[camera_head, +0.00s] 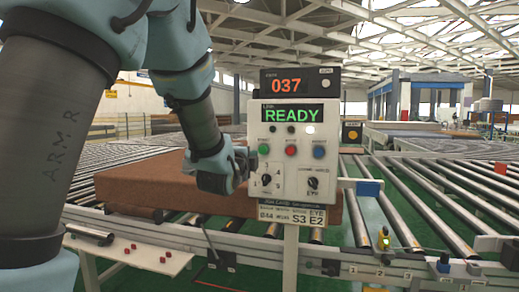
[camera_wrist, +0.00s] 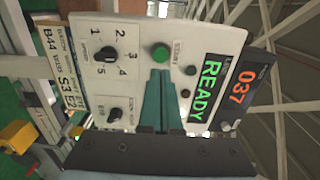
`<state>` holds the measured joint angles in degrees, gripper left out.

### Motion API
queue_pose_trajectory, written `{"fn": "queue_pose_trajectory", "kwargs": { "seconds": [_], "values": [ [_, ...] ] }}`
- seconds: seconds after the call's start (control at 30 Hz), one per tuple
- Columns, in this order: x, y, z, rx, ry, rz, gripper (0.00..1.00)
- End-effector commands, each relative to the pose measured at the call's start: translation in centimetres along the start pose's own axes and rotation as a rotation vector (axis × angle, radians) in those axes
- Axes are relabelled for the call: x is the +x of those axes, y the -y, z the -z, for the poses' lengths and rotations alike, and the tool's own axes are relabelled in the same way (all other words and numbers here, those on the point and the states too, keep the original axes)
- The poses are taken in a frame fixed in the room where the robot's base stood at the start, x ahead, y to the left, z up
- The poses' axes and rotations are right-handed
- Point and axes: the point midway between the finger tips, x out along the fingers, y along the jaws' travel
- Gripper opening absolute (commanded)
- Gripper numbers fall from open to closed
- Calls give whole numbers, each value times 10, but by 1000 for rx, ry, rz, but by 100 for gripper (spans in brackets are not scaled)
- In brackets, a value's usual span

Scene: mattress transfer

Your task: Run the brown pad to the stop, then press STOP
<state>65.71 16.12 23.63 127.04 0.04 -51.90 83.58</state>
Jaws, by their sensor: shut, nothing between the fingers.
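The brown pad (camera_head: 140,182) lies flat on the roller conveyor, partly hidden behind my arm and the control panel. The white control panel (camera_head: 325,180) stands on a post, its screen showing green READY. It has a green button (camera_head: 264,149), a red button (camera_head: 290,150) and a blue button (camera_head: 319,152). My gripper (camera_head: 240,163) is shut and empty at the panel's left side. In the wrist view its teal fingers (camera_wrist: 158,80) point at the panel face, just below the green button (camera_wrist: 160,53). Contact cannot be told; the red and blue buttons are hidden there.
A counter (camera_head: 287,85) reading 037 sits on top of the panel. A numbered knob (camera_head: 266,178) and a second knob (camera_head: 313,183) are below the buttons. Rollers (camera_head: 376,215) continue to the right, with a blue block (camera_head: 369,188) beside them. A white shelf (camera_head: 130,254) holds small red pieces.

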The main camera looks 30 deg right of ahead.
Motion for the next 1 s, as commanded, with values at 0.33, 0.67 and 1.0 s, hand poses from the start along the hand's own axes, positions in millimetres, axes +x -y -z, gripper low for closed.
{"fn": "queue_pose_trajectory", "kwargs": {
  "seconds": [0.33, 0.67, 1.0],
  "values": [
    [58, 2, 0, 2, 0, -2, 0],
    [72, 0, 0, 0, -1, 0, 0],
    [77, -3, 0, 0, -1, 1, 0]
  ]
}}
